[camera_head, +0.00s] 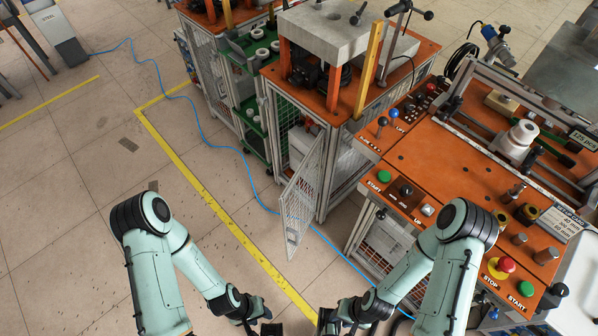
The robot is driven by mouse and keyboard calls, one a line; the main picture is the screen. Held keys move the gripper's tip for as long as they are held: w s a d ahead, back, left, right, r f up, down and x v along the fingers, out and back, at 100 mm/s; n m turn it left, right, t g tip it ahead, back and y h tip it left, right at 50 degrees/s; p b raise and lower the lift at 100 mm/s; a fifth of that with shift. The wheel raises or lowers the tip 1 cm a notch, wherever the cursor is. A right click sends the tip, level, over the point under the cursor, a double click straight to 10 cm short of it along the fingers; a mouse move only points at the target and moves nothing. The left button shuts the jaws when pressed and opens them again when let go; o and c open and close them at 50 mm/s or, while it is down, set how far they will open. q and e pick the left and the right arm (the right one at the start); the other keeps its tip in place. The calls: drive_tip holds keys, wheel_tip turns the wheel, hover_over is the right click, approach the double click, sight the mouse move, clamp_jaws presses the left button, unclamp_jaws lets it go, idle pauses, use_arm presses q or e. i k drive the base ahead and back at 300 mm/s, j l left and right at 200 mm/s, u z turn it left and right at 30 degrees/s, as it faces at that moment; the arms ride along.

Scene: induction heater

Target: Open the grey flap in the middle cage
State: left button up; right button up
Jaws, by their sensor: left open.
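The middle cage (341,165) is a mesh-walled frame under an orange top. Its grey mesh flap (301,205) stands out at an angle from the cage front, swung away from the opening, with its free edge towards the yellow floor line. Part of the cage interior shows to the left of the flap. My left gripper (258,324) is open at the bottom edge, below the flap and apart from it. My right gripper (335,320) is also at the bottom edge, to the right of the left one and apart from the flap. Its fingers are partly cut off, so its opening is unclear.
An orange control bench (440,165) with buttons and levers stands at the right, close to my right arm. A green shelf unit (246,62) stands behind the cage to the left. A blue hose (200,128) crosses the floor.

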sight(298, 156)
drive_tip(key=k+z, duration=0.3)
drive_tip(key=k+l+z, duration=0.1)
drive_tip(key=z, duration=0.15)
drive_tip(key=j+z, duration=0.1)
drive_tip(key=z, duration=0.25)
drive_tip(key=j+z, duration=0.15)
drive_tip(key=z, duration=0.2)
drive_tip(key=j+z, duration=0.15)
drive_tip(key=z, duration=0.15)
drive_tip(key=i+j, duration=0.1)
drive_tip(key=j, duration=0.45)
drive_tip(key=i+j, duration=0.1)
drive_tip(key=j, duration=0.5)
drive_tip(key=i+j, duration=0.1)
drive_tip(key=j, duration=0.45)
drive_tip(key=i+j, duration=0.1)
drive_tip(key=j, duration=1.05)
drive_tip(key=i+j, duration=0.15)
drive_tip(key=j, duration=0.4)
drive_tip(key=i+j, duration=0.1)
drive_tip(key=j, duration=0.45)
